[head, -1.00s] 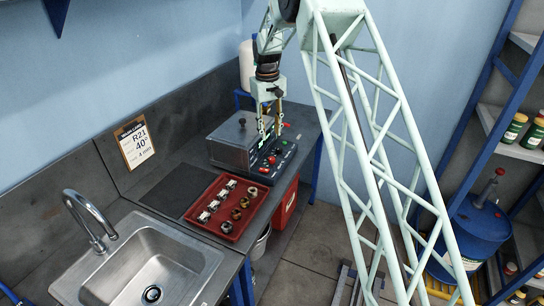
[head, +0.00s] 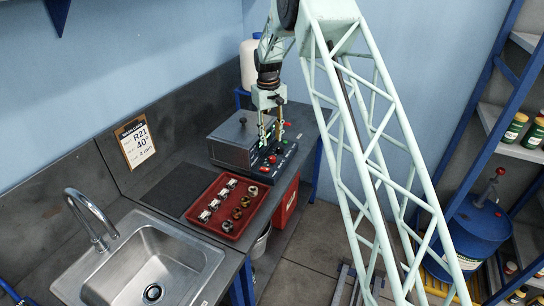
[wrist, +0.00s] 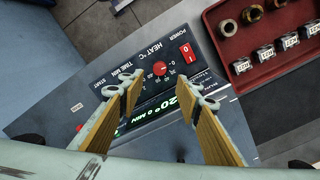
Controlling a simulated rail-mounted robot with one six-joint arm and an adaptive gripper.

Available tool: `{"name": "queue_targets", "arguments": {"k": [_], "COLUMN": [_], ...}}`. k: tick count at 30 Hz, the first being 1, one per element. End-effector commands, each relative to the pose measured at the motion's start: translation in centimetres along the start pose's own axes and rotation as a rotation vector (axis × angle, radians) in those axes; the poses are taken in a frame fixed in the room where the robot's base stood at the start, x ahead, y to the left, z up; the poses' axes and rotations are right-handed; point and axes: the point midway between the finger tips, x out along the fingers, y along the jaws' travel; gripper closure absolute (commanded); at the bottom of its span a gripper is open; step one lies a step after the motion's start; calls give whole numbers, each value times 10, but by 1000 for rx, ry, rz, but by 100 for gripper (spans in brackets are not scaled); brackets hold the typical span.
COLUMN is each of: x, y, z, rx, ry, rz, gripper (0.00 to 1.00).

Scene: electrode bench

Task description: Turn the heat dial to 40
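The red heat dial (wrist: 160,68) is on the dark control panel (wrist: 150,85), with a printed scale around it. Its pointer is too small to read for certain. The green display (wrist: 168,108) reads about 20° and 0 MIN. My gripper (wrist: 160,94) is open and empty, its two yellow fingers spread on either side of the panel. The dial lies between and slightly beyond the fingertips in the wrist view, apart from them.
A red power switch (wrist: 187,52) is beside the dial. A red tray (head: 213,226) with metal parts lies in front of the device. The grey lidded box (head: 228,155) stands behind the panel. A wall card (head: 138,143) reads R21 and 40°. A sink (head: 150,262) is at lower left.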

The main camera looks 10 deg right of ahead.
Motion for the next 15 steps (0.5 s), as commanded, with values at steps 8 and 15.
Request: {"name": "queue_targets", "arguments": {"k": [8, 15], "x": [37, 68], "y": [0, 0], "z": [0, 0], "rx": [0, 0], "ry": [-1, -1], "rz": [0, 0], "gripper": [68, 68]}}
